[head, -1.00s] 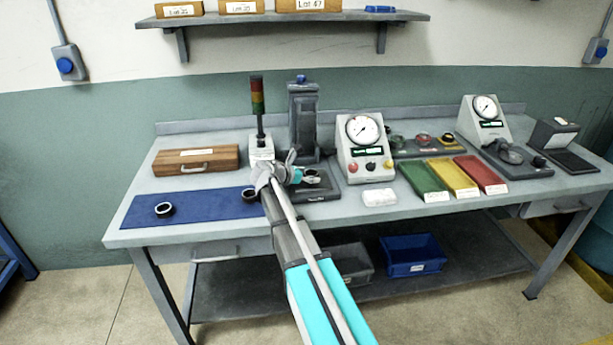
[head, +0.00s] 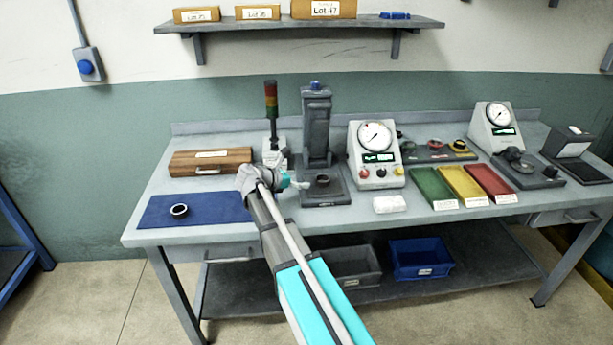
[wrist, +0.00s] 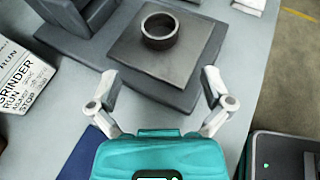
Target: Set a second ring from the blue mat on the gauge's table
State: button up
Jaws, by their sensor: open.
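A dark ring (head: 323,181) lies flat on the square plate (head: 325,198) at the foot of a dark column machine (head: 316,130). The wrist view shows the ring (wrist: 160,31) on its raised plate (wrist: 140,62). My gripper (head: 301,184) is just left of that plate; its two fingers (wrist: 160,74) are spread and empty, with the ring beyond their tips. Another dark ring (head: 179,211) lies on the left part of the blue mat (head: 215,207). My arm hides the mat's right end. A dial gauge (head: 375,150) stands right of the machine; another gauge (head: 495,128) is farther right.
A light tower (head: 271,110) and a grinder run/stop sign (wrist: 22,82) stand close by my gripper. A wooden case (head: 210,162) is behind the mat. Green, yellow and red trays (head: 465,182) and a white block (head: 390,204) lie right. The bench front edge is close.

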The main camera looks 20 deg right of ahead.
jog(key=shift+v, duration=1.2)
jog(key=shift+s+f+m, duration=0.25)
jog(key=shift+s+m, duration=0.05)
jog(key=shift+s, duration=0.1)
jog(key=s+a+f+m+y, duration=0.1)
jog(key=s+f+m+y, duration=0.1)
jog(key=s+m, duration=0.1)
jog(key=s+a+f+m+g+y, duration=0.1)
jog(key=s+f+m+y, duration=0.1)
jog(key=s+f+m, duration=0.1)
jog(key=s+a+f+m+y, duration=0.1)
jog(key=s+f+m+y, duration=0.1)
jog(key=s, duration=0.3)
jog(key=shift+s+a+f+m+g, duration=0.2)
jog(key=shift+a+f+m+g, duration=0.1)
jog(key=shift+m, duration=0.4)
jog(key=s+a+f+m+g+y, duration=0.1)
jog(key=s+a+f+m+y, duration=0.2)
jog(key=s+a+m+y, duration=0.4)
jog(key=s+a+m, duration=0.2)
jog(key=s+m, duration=0.1)
jog(key=s, duration=0.1)
jog(key=shift+s+f+m, duration=0.2)
jog(key=shift+s+m, duration=0.1)
jog(key=shift+s, duration=0.05)
notch_tip(320, 180, up, 5)
jog(key=p, duration=0.5)
jog(key=shift+d+f, duration=0.1)
